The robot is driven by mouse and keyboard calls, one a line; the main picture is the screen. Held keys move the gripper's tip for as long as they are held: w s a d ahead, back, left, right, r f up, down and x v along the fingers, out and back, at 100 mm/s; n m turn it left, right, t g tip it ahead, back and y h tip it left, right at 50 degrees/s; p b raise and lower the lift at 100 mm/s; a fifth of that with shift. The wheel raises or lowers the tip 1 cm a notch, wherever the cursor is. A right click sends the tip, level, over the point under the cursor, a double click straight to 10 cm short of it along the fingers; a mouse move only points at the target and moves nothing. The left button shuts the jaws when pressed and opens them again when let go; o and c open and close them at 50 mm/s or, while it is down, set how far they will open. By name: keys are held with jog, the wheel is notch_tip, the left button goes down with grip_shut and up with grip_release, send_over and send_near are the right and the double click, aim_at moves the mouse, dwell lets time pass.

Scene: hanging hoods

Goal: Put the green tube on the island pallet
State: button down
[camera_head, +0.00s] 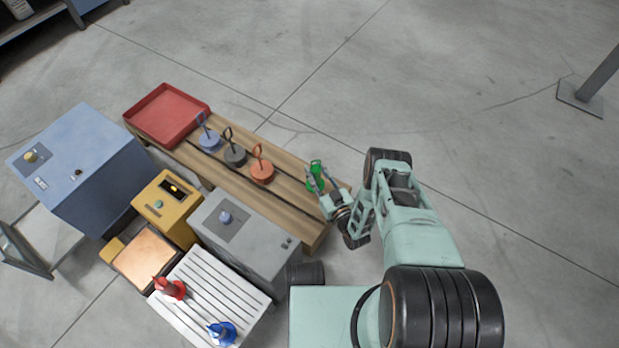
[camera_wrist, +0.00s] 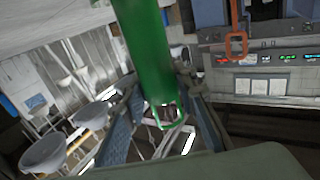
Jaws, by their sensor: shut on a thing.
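A green tube (camera_head: 316,170) is held upright in my gripper (camera_head: 318,187) in the head view. It also shows large in the wrist view (camera_wrist: 143,45), with a loop at its lower end, between the two fingers (camera_wrist: 165,118). The gripper is shut on it. In the head view the tube appears over the right end of a long brown slatted wooden pallet (camera_head: 296,222). Its height above the boards cannot be told. A white slatted stand (camera_head: 213,297) lies at the lower left; which of the two is the island pallet is not marked.
The wooden pallet carries a red tray (camera_head: 166,115) and blue (camera_head: 209,141), black (camera_head: 235,156) and orange (camera_head: 262,172) ringed weights. A grey box (camera_head: 243,240), yellow box (camera_head: 166,205) and blue cabinet (camera_head: 80,172) stand alongside. Red (camera_head: 168,288) and blue (camera_head: 222,332) pieces stand on the white stand.

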aim_at(318, 181)
notch_tip(318, 181, down, 4)
jog(key=shift+r+b, duration=0.1)
jog(key=shift+b, duration=0.9)
jog(key=c, duration=1.5)
grip_release()
jog(key=shift+c, duration=0.2)
jog(key=shift+s, duration=0.1)
